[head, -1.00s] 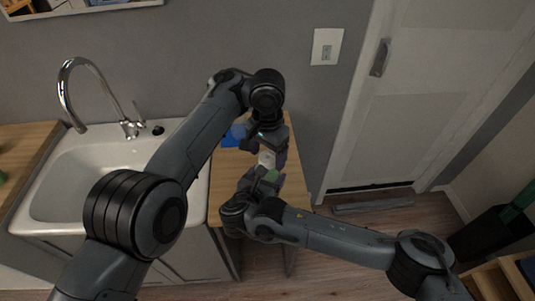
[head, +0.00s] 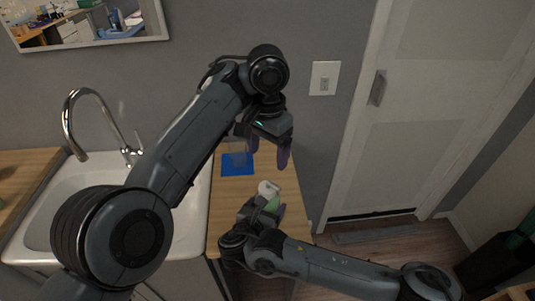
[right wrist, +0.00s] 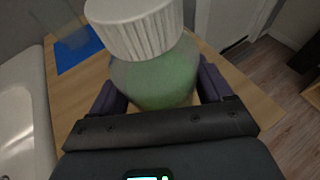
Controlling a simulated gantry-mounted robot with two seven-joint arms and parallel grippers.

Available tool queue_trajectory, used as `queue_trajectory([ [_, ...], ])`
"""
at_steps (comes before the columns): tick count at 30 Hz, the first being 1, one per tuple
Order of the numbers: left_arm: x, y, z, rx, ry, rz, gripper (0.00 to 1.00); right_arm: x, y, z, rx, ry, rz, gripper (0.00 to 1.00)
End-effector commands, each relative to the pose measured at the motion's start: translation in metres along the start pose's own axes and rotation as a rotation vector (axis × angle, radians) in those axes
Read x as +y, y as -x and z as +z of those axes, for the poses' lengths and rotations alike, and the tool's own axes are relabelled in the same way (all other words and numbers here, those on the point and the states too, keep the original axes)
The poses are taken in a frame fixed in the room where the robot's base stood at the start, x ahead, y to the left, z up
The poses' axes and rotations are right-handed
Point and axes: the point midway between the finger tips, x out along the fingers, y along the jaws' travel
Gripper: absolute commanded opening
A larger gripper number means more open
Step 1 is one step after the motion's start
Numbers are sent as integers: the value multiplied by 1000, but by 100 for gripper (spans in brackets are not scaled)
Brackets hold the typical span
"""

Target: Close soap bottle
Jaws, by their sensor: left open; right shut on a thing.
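The soap bottle (head: 272,204) is translucent green and is held upright or nearly so over the wooden counter. Its ribbed white cap (head: 267,188) sits on top of the neck. In the right wrist view the bottle (right wrist: 155,80) stands between the fingers, with the cap (right wrist: 135,28) covering its mouth. I cannot tell how tightly the cap is seated. My right gripper (head: 265,209) is shut on the bottle's body. My left gripper (head: 270,153) is open and empty, above and behind the cap, apart from it.
A blue square (head: 237,163) lies on the wooden counter (head: 228,200), with a faint translucent shape by it in the right wrist view. A white sink (head: 75,190) with a chrome tap (head: 75,100) is at left. A white door (head: 410,120) is at right.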

Motion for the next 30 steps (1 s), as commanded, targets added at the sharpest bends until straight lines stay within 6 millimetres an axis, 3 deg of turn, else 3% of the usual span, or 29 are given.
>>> queue_trajectory([
  [4,0,0,0,0,0,0,79,0,0,0,0,1,-1,0],
  [5,0,0,0,0,0,0,79,0,0,0,0,1,-1,80],
  [9,0,0,0,1,0,0,79,0,0,0,0,1,-1,100],
  [20,0,-1,0,1,0,0,79,0,7,-1,1,0,1,100],
  [30,0,-6,0,1,0,0,79,1,60,-2,2,0,4,100],
])
